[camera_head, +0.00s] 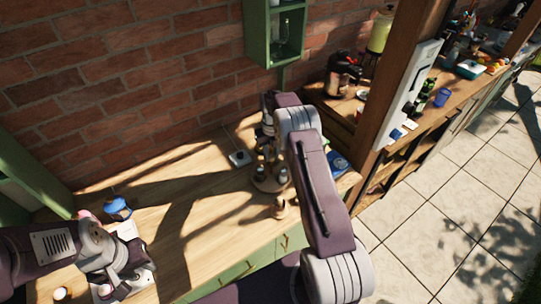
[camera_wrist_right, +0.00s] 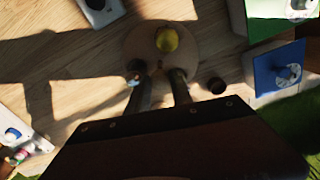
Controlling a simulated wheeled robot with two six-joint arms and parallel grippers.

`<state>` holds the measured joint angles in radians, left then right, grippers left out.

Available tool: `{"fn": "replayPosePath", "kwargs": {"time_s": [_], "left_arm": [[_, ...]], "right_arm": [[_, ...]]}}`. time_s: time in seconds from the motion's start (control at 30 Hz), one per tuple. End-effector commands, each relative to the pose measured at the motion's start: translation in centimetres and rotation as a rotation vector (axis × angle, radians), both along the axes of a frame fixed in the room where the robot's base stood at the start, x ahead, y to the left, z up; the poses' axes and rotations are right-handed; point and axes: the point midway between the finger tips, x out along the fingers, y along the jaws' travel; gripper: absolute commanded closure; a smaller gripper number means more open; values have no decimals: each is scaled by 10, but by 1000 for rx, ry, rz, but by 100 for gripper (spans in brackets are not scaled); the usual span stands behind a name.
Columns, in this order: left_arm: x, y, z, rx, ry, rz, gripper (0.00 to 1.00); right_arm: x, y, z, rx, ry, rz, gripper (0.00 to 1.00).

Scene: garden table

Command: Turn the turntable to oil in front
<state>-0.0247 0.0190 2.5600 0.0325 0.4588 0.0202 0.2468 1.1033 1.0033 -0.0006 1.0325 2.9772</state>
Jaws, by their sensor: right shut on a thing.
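The round wooden turntable (camera_head: 263,186) stands on the counter, partly hidden behind my right arm; small bottles (camera_head: 283,175) stand on it. In the right wrist view the turntable (camera_wrist_right: 135,45) carries a yellow round-topped thing (camera_wrist_right: 167,39); I cannot tell whether it is the oil. My right gripper (camera_wrist_right: 157,76) is at the disc's near edge, its two fingers a little apart and shut on what seems to be the turntable; the contact is in shadow. My left gripper (camera_head: 122,274) is low at the left, away from the turntable; its fingers are unclear.
A small wooden piece (camera_head: 280,208) stands just in front of the turntable. A white block (camera_head: 240,158) lies to its left. A blue item (camera_head: 338,162) lies right of my right arm. A blue jar (camera_head: 118,208) stands at the left. The counter between is clear.

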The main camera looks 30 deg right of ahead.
Motion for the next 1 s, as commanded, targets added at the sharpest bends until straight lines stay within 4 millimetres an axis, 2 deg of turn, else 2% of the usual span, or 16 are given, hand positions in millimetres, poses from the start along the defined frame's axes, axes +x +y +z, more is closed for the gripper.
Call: {"fn": "replayPosePath", "kwargs": {"time_s": [0.57,0.6,0.67,0.7,1.0], "left_arm": [[0,0,0,0,0,0,64],[0,0,0,0,0,0,64],[0,0,0,0,0,0,64],[0,0,0,0,0,0,64],[0,0,-1,0,0,0,64]], "right_arm": [[-3,0,-4,5,17,-14,100],[-3,0,-4,5,17,-14,71],[-3,0,-4,5,16,-14,54],[-2,0,-3,4,14,-14,51],[0,-1,1,1,5,-14,51]]}}
